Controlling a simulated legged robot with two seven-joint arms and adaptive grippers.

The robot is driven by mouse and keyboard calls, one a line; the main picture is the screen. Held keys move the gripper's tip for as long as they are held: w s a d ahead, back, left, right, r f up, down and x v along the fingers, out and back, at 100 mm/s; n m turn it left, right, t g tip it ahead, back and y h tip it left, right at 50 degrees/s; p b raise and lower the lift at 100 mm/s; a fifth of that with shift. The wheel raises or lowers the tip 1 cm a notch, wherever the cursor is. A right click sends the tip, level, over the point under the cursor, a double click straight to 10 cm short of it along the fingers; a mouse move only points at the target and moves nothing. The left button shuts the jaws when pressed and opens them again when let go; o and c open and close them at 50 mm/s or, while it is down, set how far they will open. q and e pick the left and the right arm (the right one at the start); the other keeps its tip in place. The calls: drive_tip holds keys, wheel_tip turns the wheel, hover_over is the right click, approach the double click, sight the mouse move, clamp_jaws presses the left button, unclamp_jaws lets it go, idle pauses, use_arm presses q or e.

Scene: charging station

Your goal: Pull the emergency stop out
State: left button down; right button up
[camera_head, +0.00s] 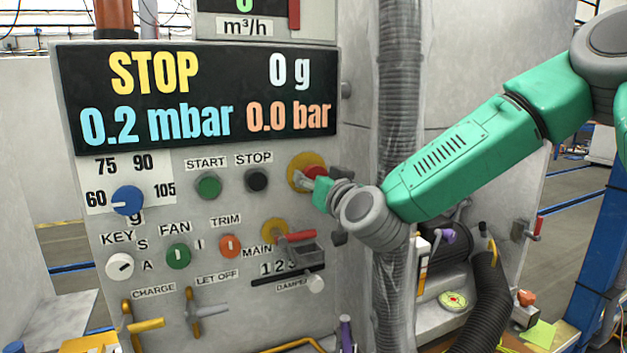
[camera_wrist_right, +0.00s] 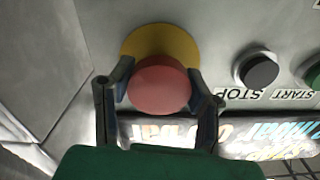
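The emergency stop is a red round button (camera_head: 316,172) on a yellow round base, on the upper right of the grey control panel (camera_head: 225,270). In the right wrist view the red button (camera_wrist_right: 160,84) fills the space between the fingers, with the yellow base (camera_wrist_right: 160,40) behind it. My right gripper (camera_head: 306,181) reaches in from the right and hides part of the button. In the wrist view the fingers of my right gripper (camera_wrist_right: 160,90) lie against both sides of the button. My left gripper is not in view.
A black STOP button (camera_head: 256,180) and a green START button (camera_head: 208,186) sit left of the emergency stop. Below are a red-handled MAIN switch (camera_head: 290,238) and several knobs. A display (camera_head: 200,97) is above. A grey ribbed hose (camera_head: 398,90) runs vertically at the right.

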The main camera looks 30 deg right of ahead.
clamp_jaws()
drive_tip(key=shift+s+f, duration=0.1)
drive_tip(key=shift+s, duration=0.6)
drive_tip(key=o, duration=1.2)
unclamp_jaws()
drive_tip(key=shift+o, duration=0.9)
drive_tip(key=shift+s, duration=0.15)
drive_tip(key=shift+d, duration=0.1)
